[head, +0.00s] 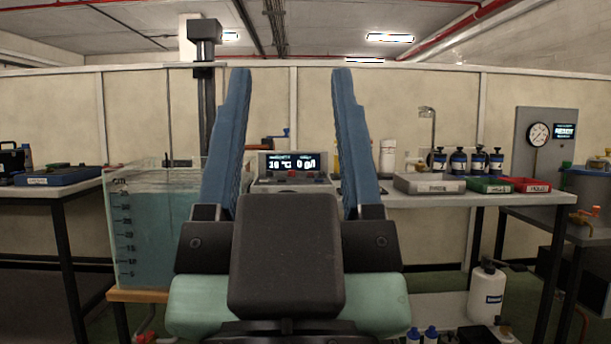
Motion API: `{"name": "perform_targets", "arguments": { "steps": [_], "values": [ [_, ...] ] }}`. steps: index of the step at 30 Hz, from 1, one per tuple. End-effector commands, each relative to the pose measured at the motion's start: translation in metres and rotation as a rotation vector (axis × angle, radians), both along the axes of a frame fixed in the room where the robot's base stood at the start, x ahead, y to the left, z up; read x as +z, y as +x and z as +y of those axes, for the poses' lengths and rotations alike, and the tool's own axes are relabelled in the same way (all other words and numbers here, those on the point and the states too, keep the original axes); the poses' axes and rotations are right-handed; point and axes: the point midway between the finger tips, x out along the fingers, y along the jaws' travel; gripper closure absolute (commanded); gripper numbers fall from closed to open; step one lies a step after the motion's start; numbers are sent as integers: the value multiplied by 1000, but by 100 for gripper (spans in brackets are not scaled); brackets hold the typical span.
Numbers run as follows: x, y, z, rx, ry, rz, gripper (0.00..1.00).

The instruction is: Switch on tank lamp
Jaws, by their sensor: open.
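A glass tank (150,230) with bluish water and a centimetre scale stands at the left. A black column (205,110) with a box-shaped head (205,30) rises behind it; I cannot tell whether this is the lamp. A grey control box (262,184) with a lit display (291,162) stands right of the tank. Small red knobs or buttons show below the display, and my gripper hides the lower part of the box. My gripper (291,80) is open and empty, its two blue fingers pointing up in the picture on either side of the display. No lamp switch is clearly readable.
A long bench (430,200) to the right holds a grey tray (428,183), a green bin (489,185), a red bin (525,185) and several dark blue bottles. A gauge panel (541,130) stands at the far right. A side table (45,192) is at the left.

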Motion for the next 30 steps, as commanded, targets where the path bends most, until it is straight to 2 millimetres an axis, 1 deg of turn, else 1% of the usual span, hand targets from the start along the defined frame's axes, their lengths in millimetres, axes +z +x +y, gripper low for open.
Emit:
{"name": "perform_targets", "arguments": {
  "steps": [1, 5, 6, 8, 9, 10, 14, 18, 29, 30],
  "values": [
    [1, 0, 0, 0, 0, 0, 48],
    [9, 0, 0, 0, 0, 0, 72],
    [14, 0, 0, 0, 0, 0, 79],
    [25, 0, 0, 0, 0, 0, 90],
    [33, 0, 0, 0, 0, 0, 97],
    [41, 0, 0, 0, 0, 0, 100],
    [80, 0, 0, 0, 0, 0, 100],
    [128, 0, 0, 1, -1, -1, 100],
    [250, 0, 0, 1, 0, 0, 100],
    [263, 0, 0, 1, 0, 0, 100]
  ]
}}
